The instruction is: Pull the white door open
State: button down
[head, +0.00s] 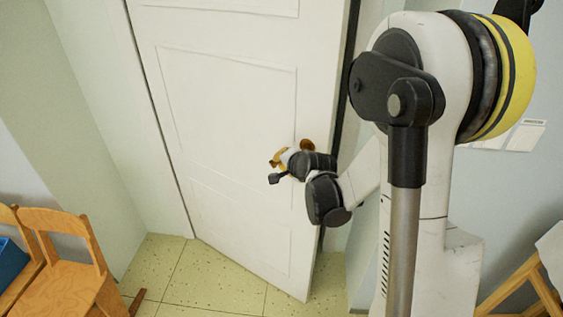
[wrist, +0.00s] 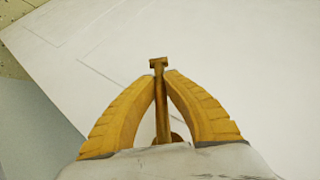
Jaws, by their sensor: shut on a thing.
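The white door (head: 240,110) stands ajar. Its bottom edge slants out over the floor towards me, and a dark gap shows along its right edge. A brass door handle (head: 307,145) sits near that right edge, partly hidden by my gripper. My gripper (head: 276,163) is at the handle, in front of the door panel. In the wrist view, the yellow fingers of my gripper (wrist: 165,78) are closed in on both sides of the brass handle (wrist: 161,105), whose end sticks out past the fingertips. The door fills most of the wrist view behind it.
Wooden chairs (head: 65,262) stand at the lower left, with a blue bin (head: 10,262) beside them. The tiled floor (head: 190,275) in front of the door is clear. A wooden easel-like stand (head: 530,285) is at the lower right.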

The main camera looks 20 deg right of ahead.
jog(key=shift+d+f, duration=0.1)
jog(key=shift+d, duration=0.2)
jog(key=c, duration=1.4)
grip_release()
jog(key=v, duration=1.2)
